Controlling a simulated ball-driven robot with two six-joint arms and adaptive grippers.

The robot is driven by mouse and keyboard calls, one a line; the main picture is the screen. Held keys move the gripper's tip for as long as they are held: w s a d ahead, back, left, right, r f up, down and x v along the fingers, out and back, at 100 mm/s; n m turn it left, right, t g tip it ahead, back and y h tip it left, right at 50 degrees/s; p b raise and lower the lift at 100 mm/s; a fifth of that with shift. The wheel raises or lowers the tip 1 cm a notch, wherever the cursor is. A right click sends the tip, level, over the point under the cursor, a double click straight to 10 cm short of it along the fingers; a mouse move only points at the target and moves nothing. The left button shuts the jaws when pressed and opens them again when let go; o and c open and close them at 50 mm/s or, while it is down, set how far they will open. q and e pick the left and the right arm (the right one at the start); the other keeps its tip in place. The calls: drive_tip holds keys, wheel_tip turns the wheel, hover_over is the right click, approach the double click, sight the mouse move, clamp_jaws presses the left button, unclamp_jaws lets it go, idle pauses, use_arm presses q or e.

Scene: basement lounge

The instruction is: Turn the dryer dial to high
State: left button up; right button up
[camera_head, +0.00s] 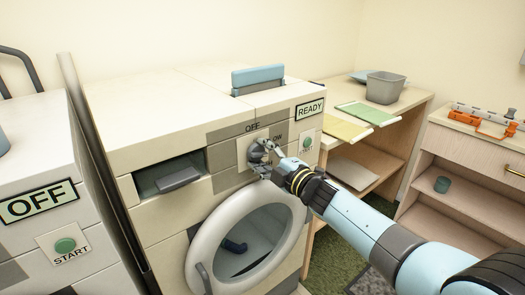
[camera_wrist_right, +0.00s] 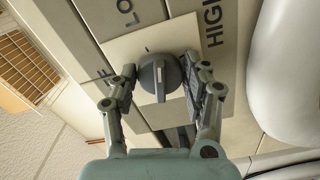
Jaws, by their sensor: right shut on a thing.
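The dryer dial (camera_wrist_right: 158,78) is a round dark grey knob with a pale stripe, on a light square plate of the dryer (camera_head: 140,125). In the wrist view, LOW is at the upper left, HIGH at the upper right, and part of OFF at the left. The stripe runs roughly up and down in that view; I cannot tell which end is the pointer. My right gripper (camera_wrist_right: 158,88) is shut on the dial, with one finger on each side. In the head view my right gripper (camera_head: 264,153) covers most of the dial. My left gripper is not in view.
The dryer's round door (camera_head: 203,238) is below the dial. A green START button (camera_head: 307,144) and a READY display (camera_head: 311,109) are to the right. A second machine (camera_head: 40,147) showing OFF stands left. A shelf (camera_head: 412,98) with a grey bin (camera_head: 385,88) stands right.

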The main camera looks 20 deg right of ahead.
drive_tip(key=m+p, duration=0.2)
drive_tip(key=m, duration=0.3)
drive_tip(key=shift+f+m, duration=0.15)
drive_tip(key=shift+m, duration=0.15)
drive_tip(key=m, duration=0.2)
drive_tip(key=m+p, duration=0.1)
drive_tip(key=m, duration=0.1)
drive_tip(key=shift+s+a+f+m, duration=0.1)
drive_tip(key=shift+a+f+m, duration=0.05)
drive_tip(key=shift+m, duration=0.55)
drive_tip(key=o, duration=1.1)
drive_tip(key=shift+o, duration=0.2)
drive_tip(key=v, duration=1.2)
